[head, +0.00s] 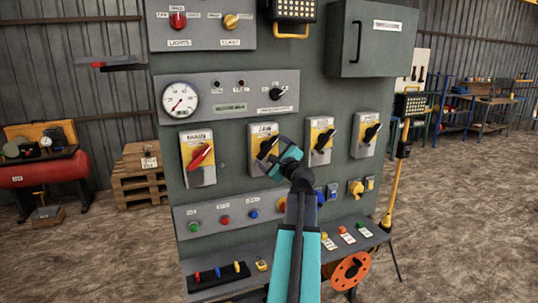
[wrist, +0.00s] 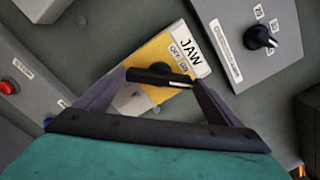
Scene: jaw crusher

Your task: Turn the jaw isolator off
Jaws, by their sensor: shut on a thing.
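The jaw isolator (head: 257,134) is a grey box with a yellow plate and a white JAW label, on the green panel in the head view. In the wrist view its yellow plate (wrist: 157,50) and label are clear. Its black handle (wrist: 160,78) lies between my fingertips, slanted relative to the plate. My gripper (wrist: 161,82) is shut on this handle, with one finger at each end. In the head view my gripper (head: 277,163) covers the lower right of the isolator. The markings near the handle are too small to read surely.
The MAIN isolator (head: 200,157) with a red handle is to the left. Two isolators with black handles, one nearer (head: 322,141) and one farther (head: 369,134), are to the right. A gauge strip (head: 230,95) is above; a button strip (head: 205,222) and shelf (head: 225,262) are below.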

